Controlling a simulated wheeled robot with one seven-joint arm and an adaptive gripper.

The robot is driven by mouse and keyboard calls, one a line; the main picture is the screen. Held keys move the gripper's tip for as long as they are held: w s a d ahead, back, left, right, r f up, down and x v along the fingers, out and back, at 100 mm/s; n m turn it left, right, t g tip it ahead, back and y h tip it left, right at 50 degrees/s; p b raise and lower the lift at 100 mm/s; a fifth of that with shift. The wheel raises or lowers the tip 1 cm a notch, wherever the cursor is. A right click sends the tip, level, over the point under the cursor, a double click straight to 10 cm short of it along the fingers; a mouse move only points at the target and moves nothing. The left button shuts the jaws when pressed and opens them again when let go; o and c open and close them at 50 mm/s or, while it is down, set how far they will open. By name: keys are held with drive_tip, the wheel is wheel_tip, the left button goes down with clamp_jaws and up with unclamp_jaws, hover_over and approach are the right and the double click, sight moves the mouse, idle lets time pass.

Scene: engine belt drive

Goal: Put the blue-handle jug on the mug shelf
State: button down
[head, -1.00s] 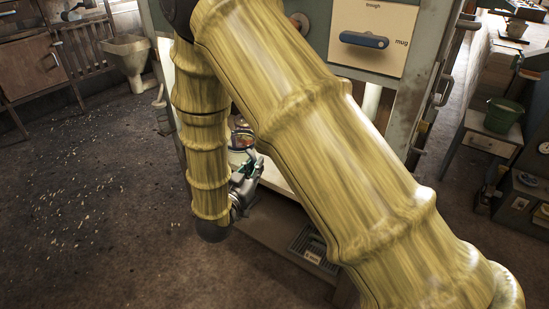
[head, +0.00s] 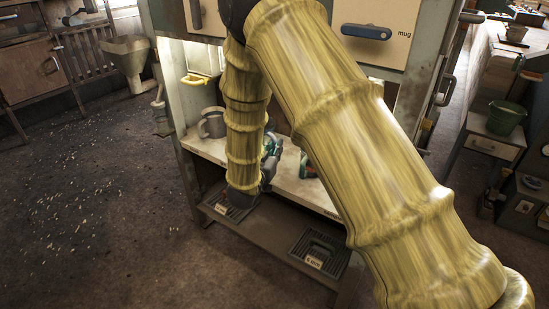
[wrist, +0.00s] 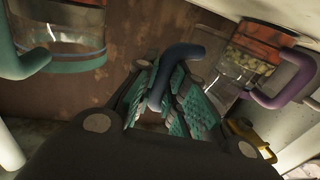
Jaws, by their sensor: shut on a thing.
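My gripper (wrist: 165,95) has green textured pads and is shut on a dark blue curved handle (wrist: 183,52). The body of the jug that this handle belongs to cannot be made out. In the head view my gripper (head: 270,150) is mostly hidden behind my forearm, low in the lit bay of the cabinet. A clear jug with a teal handle (wrist: 28,62) is at left in the wrist view, and a jug with a purple handle (wrist: 290,85) is at right. A panel labelled "mug" (head: 404,48) with a blue pull is above the bay; no mug shelf can be identified.
A grey mug-like vessel (head: 212,123) stands on the pale worktop (head: 300,188) left of my arm. A small teal and red item (head: 308,166) is to its right. A yellow pull (head: 196,79) is on the bay's back wall. Two labelled grates (head: 318,255) lie below.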

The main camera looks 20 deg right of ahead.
drive_tip(key=shift+a+f+b, duration=0.1)
drive_tip(key=shift+f+b, duration=0.2)
drive_tip(key=shift+f, duration=1.15)
drive_tip(key=shift+f, duration=0.15)
drive_tip(key=c, duration=1.5)
unclamp_jaws()
